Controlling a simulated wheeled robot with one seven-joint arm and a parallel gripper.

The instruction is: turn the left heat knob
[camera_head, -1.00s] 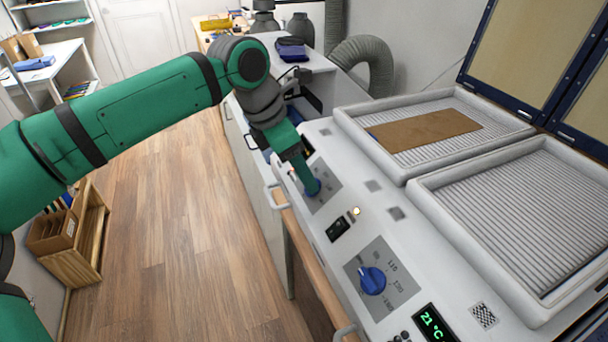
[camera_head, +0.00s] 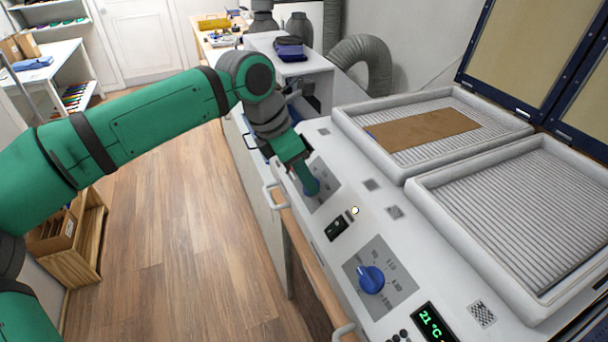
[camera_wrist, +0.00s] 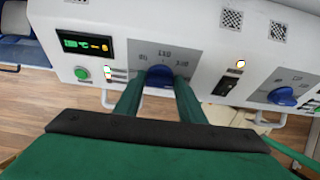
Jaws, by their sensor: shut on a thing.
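The left heat knob (camera_wrist: 160,76) is blue and sits on a grey dial plate on the sloped white front panel. My gripper (camera_wrist: 158,88) has its two green fingers on either side of this knob and is shut on it. In the head view my gripper (camera_head: 306,180) covers most of the left knob, and only a little blue shows by the fingertips. The knob's pointer is hidden, so its setting cannot be read. The right heat knob (camera_head: 371,279) is blue and stands free on its own dial plate; it also shows in the wrist view (camera_wrist: 282,96).
A brown sheet (camera_head: 425,130) lies in the left ribbed tray (camera_head: 345,125). The right ribbed tray (camera_head: 425,195) is empty. A green-lit display (camera_head: 432,324) reads 21 °C. A handle (camera_head: 269,197) juts from the front, and a small lamp (camera_head: 354,210) glows between the dials.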

